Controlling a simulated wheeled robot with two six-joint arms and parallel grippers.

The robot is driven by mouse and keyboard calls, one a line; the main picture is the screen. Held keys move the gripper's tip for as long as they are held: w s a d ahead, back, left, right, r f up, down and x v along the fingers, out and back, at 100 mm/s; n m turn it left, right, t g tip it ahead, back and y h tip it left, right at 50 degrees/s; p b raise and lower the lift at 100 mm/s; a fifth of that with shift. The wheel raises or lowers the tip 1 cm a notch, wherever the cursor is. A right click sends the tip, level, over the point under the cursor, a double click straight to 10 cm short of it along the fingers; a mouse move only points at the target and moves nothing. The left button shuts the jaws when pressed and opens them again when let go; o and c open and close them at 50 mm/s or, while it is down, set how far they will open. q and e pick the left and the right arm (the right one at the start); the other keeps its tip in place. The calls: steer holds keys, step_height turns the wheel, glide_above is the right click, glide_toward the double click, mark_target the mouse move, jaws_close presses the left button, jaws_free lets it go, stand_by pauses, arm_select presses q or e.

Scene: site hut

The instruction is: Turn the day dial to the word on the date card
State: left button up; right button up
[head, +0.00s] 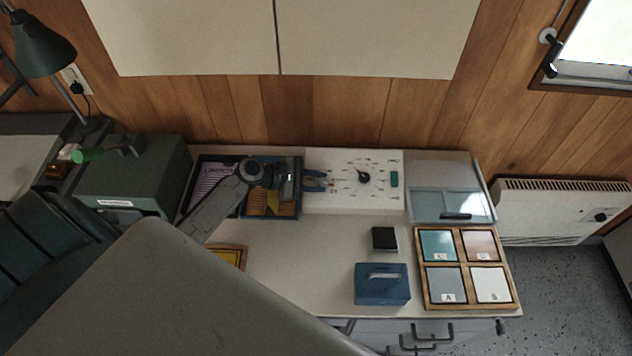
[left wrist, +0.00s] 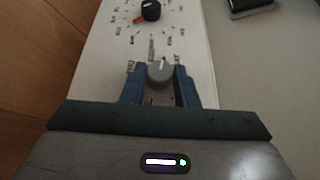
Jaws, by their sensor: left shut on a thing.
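A white panel (head: 330,203) lies at the back of the worktop. On it a black dial (head: 364,178) with a red pointer sits inside a ring of small words, too small to read. The dial also shows in the left wrist view (left wrist: 151,11), its red pointer toward the lower left. My left gripper (head: 322,181) is over the panel's left end, apart from the black dial. In the left wrist view its blue fingers (left wrist: 160,84) are shut on a smaller grey knob (left wrist: 160,71) with a red mark. I cannot make out a date card. My right gripper is out of view.
Left of the panel is a blue tray (head: 286,214) with cards. To the right are a clear-lidded case (head: 450,168) and a wooden tray (head: 418,270) with lettered tiles. A blue box (head: 382,292) and a small black block (head: 384,232) stand in front. Middle worktop is clear.

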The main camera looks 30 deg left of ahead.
arm_select(q)
steer(key=m+g, duration=0.2)
steer(key=g, duration=0.1)
steer(key=m+g, duration=0.1)
steer(key=shift+w+r+m+h+p, duration=0.25)
steer(key=shift+w+m+h+p, duration=0.05)
steer(key=shift+w+m+p, duration=0.1)
steer(key=shift+m+g, duration=0.3)
steer(key=shift+g, duration=0.2)
steer(key=o, duration=1)
